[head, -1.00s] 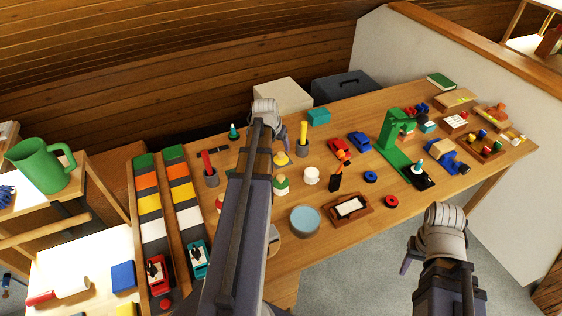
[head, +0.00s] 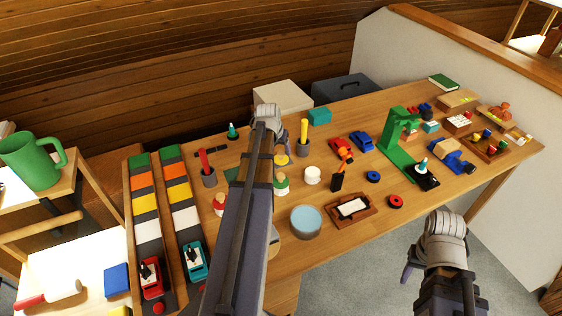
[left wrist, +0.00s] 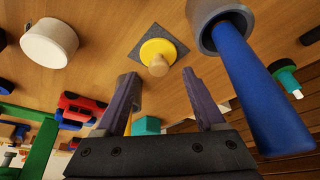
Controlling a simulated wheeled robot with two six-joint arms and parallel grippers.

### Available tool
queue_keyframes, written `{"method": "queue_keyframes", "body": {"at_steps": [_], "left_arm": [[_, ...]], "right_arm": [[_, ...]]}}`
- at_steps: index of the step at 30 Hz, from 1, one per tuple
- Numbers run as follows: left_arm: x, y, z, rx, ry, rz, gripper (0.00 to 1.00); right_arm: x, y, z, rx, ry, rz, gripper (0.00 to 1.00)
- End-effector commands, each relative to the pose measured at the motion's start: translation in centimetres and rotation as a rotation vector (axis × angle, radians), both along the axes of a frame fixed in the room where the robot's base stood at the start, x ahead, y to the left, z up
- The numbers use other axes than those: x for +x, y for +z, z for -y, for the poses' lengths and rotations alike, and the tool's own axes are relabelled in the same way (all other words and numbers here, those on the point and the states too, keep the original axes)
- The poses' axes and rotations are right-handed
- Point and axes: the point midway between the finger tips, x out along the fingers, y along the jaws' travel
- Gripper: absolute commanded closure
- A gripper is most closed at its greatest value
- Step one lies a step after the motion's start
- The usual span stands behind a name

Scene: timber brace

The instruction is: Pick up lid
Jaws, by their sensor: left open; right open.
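A yellow round lid with a pale wooden knob (left wrist: 158,52) sits on a dark square on the table in the left wrist view. In the head view a yellow piece that looks like it (head: 283,160) shows partly behind my left arm. My left gripper (left wrist: 164,98) is open and empty, its two fingers spread below the lid in the picture, with the knob roughly between their lines and apart from them.
A grey cup (left wrist: 220,22) with a thick blue handle stands close to my left gripper. A white cylinder (head: 312,175), a light blue round tin (head: 306,221) and a green stand (head: 398,140) are on the crowded table. A green mug (head: 32,160) is at the left.

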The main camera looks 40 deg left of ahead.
Motion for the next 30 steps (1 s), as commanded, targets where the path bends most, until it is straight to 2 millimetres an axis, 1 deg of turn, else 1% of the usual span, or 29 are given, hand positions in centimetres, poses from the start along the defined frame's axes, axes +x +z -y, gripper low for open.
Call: {"method": "queue_keyframes", "body": {"at_steps": [1,5,8,14,17,30], "left_arm": [[0.4,-1.4,0.0,0.000,-0.001,0.000,0.29],[1.0,-2.7,-0.2,0.000,-0.001,0.000,0.29],[1.2,-3.0,-0.2,0.000,-0.001,0.000,0.29],[1.2,-2.8,-0.2,0.000,0.000,0.000,0.29],[1.1,-2.8,-0.2,0.000,0.000,0.000,0.39],[1.1,-2.8,-0.2,0.000,0.000,0.000,0.88]], "right_arm": [[0.0,-1.4,0.0,0.000,0.000,0.000,0.50],[0.0,-2.7,0.0,0.000,0.000,0.000,0.50],[0.0,-3.0,0.0,0.000,0.001,0.000,0.50],[0.0,-2.8,0.0,0.000,0.001,0.000,0.50],[0.0,-2.8,0.0,0.000,0.000,0.000,0.50],[0.0,-2.8,0.0,0.000,0.000,0.000,0.50]]}}
